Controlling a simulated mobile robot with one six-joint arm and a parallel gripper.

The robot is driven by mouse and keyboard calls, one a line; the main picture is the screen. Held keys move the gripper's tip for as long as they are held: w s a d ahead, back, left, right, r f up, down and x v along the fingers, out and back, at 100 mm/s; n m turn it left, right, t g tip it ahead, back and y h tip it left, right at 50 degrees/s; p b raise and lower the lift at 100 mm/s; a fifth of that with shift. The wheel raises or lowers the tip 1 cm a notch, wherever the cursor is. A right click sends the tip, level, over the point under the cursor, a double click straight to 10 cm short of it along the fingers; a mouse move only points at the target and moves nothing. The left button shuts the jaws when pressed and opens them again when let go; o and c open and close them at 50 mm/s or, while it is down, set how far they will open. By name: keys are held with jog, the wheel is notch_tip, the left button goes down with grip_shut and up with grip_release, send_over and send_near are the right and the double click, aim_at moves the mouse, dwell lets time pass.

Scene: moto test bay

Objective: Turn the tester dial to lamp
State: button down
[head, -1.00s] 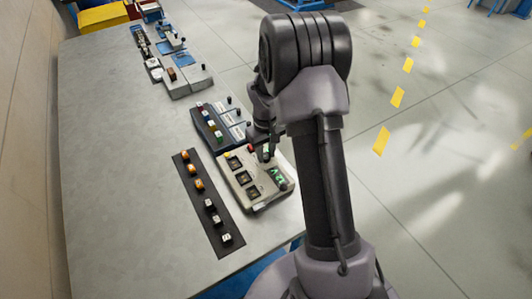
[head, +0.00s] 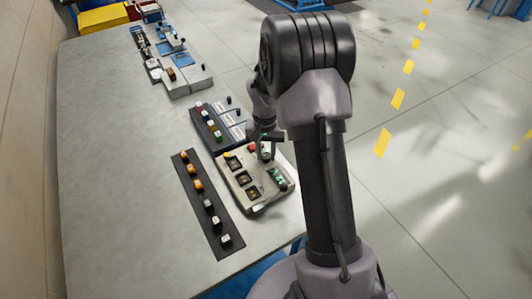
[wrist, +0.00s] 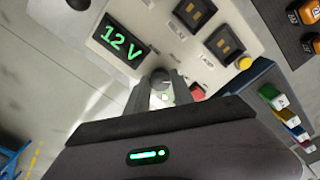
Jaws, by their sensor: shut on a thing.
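The tester (head: 236,190) is a pale box on the bench, with a lit green display (head: 278,177). In the wrist view the display (wrist: 118,42) reads 12 V. The tester dial (wrist: 160,77) is a small round grey knob beside the display. My gripper (wrist: 160,88) is shut on the dial, one finger on each side; a small green light shows just below it. In the head view my gripper (head: 266,150) is over the tester's back right part, and the dial is largely hidden by it. The dial's setting marks are too small to read.
Dark sockets (wrist: 222,45), a yellow button (wrist: 245,62) and a red button (wrist: 197,92) share the tester's top. A dark strip with orange and white blocks (head: 207,205) lies to its left. A block with coloured pieces (head: 214,127) stands just behind. The bench's left part is clear.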

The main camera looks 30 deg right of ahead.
aim_at(265, 156)
dwell(0.5)
jog(key=c, duration=1.1)
grip_release()
notch_tip(265, 156, up, 17)
jog(key=p, duration=0.5)
jog(key=shift+r, duration=0.2)
jog(key=shift+w+a, duration=0.1)
